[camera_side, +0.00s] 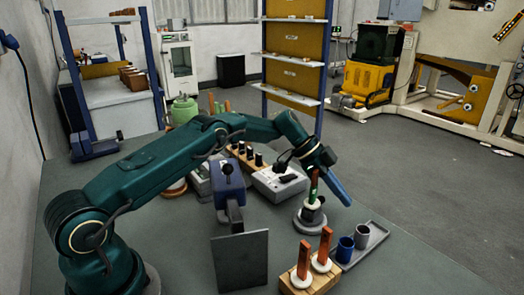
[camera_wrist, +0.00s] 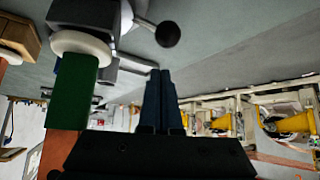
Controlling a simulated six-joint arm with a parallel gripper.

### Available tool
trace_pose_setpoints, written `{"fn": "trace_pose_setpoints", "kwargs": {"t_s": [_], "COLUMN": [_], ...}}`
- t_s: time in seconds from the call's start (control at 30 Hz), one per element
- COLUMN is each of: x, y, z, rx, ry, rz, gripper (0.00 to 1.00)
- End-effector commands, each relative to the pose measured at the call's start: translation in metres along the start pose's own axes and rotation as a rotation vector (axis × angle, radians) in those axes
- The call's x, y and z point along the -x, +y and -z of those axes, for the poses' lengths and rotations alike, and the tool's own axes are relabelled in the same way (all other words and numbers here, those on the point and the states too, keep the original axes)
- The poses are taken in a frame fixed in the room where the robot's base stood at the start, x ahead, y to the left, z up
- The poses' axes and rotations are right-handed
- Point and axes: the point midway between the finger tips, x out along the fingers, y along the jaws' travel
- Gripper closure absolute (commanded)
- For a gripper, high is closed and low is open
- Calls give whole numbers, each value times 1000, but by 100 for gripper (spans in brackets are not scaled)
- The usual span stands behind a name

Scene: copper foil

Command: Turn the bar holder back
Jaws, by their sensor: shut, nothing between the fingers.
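The bar holder (camera_side: 311,222) stands on the bench as a grey round base with a dark upper part. A bar with a green section (camera_side: 313,187) rises from it. In the wrist view, which looks upside down, the holder (camera_wrist: 85,14) is at the upper left, with a white collar (camera_wrist: 82,45), the green bar (camera_wrist: 74,90) and a dark ball knob (camera_wrist: 168,34) on a short arm. My gripper (camera_side: 348,203) is just right of the bar, its blue fingers shut and empty, slanting down. In the wrist view the fingertips (camera_wrist: 160,74) point toward the knob, seemingly apart from it.
A wooden block (camera_side: 312,285) with two copper-coloured bars stands in front. A grey tray (camera_side: 368,250) with a blue cup (camera_side: 345,249) and a grey cup (camera_side: 361,237) is to the right. A grey-white instrument (camera_side: 278,183) and an upright dark plate (camera_side: 239,262) are to the left.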

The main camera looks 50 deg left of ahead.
Motion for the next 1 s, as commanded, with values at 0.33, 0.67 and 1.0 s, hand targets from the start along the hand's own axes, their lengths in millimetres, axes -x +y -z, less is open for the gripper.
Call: {"fn": "trace_pose_setpoints", "kwargs": {"t_s": [0.33, 0.67, 1.0], "x": [18, 23, 23], "y": [-1, -1, -1], "z": [-24, -33, -33], "rx": [5, 1, 1], "ry": [0, 0, 1], "rz": [4, 3, 3], "gripper": [100, 100, 100]}}
